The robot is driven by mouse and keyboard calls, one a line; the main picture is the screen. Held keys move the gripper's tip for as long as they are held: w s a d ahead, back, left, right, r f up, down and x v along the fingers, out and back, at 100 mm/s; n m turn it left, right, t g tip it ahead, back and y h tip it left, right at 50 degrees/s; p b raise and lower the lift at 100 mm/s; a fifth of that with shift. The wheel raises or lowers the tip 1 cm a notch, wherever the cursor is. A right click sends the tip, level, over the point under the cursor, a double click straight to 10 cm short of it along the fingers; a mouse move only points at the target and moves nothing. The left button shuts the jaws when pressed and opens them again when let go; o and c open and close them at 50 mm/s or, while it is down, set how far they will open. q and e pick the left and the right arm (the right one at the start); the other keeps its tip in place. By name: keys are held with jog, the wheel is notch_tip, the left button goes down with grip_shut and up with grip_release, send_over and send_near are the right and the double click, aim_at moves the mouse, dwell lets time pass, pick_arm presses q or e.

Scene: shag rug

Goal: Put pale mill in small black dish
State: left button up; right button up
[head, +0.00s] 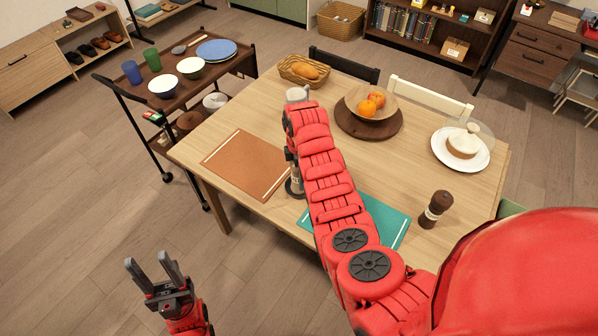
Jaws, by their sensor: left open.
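The pale mill (296,174) shows partly at the middle of the table, just left of my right arm. A small black dish (290,190) shows at its foot. Whether the mill rests in the dish or hangs just above it I cannot tell. My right gripper (291,156) points down at the top of the mill, mostly hidden by my red arm, so its fingers cannot be made out. My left gripper (155,268) is open and empty, low at the left, over the floor and away from the table.
A dark mill (435,210) stands at the table's right. An orange mat (240,162) and a green mat (392,222) lie near the front edge. A fruit bowl (385,107), bread basket (290,72) and cake plate (443,152) stand further back. A dark cart (133,97) stands left.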

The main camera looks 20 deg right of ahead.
jog(key=shift+r, duration=0.5)
notch_tip(320, 180, up, 5)
jog(key=shift+w+b, duration=0.1)
jog(key=shift+b, duration=0.8)
notch_tip(320, 180, up, 4)
jog(key=p, duration=0.3)
jog(key=shift+a+r, duration=0.1)
jog(key=shift+r, duration=0.05)
jog(key=shift+r+p, duration=0.4)
jog(key=shift+r, duration=0.6)
